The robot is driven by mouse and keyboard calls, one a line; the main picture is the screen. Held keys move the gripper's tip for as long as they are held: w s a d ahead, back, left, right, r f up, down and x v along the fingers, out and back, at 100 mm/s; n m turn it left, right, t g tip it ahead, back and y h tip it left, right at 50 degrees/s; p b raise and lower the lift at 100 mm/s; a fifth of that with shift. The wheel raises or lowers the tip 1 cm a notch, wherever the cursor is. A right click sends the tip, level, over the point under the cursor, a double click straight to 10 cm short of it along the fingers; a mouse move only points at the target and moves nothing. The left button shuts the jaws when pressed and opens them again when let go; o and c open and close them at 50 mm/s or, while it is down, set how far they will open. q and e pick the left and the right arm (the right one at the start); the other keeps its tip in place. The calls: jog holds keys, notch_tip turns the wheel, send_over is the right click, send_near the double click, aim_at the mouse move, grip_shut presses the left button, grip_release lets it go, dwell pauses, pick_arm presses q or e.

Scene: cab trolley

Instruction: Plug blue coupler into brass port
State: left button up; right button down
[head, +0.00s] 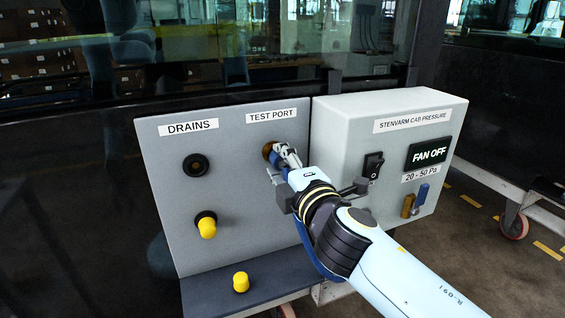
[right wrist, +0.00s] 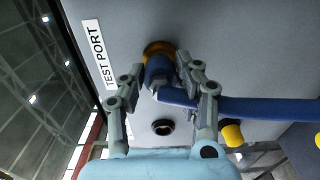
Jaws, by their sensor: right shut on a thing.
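The brass port (head: 267,150) is on the grey panel under the TEST PORT label, and it also shows in the right wrist view (right wrist: 156,47). My right gripper (head: 282,160) is at the port, shut on the blue coupler (right wrist: 158,70). The coupler's front end is lined up with the port and meets it in the right wrist view. I cannot tell how deep it sits. A blue hose (right wrist: 250,108) runs from the coupler to the right in that view. In the head view the gripper hides most of the coupler. My left gripper is not in view.
The panel (head: 225,240) has an open black drain port (head: 196,165) and one with a yellow cap (head: 207,227). Another yellow cap (head: 241,282) stands on the dark shelf (head: 205,300). A pressure box (head: 335,140) reading FAN OFF stands close right of my gripper.

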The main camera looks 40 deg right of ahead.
jog(key=shift+w+d, duration=0.1)
jog(key=shift+w, duration=0.35)
jog(key=c, duration=0.9)
grip_release()
jog(key=shift+o, duration=0.2)
jog(key=v, duration=1.2)
jog(key=o, duration=0.9)
jog(key=shift+c, duration=0.2)
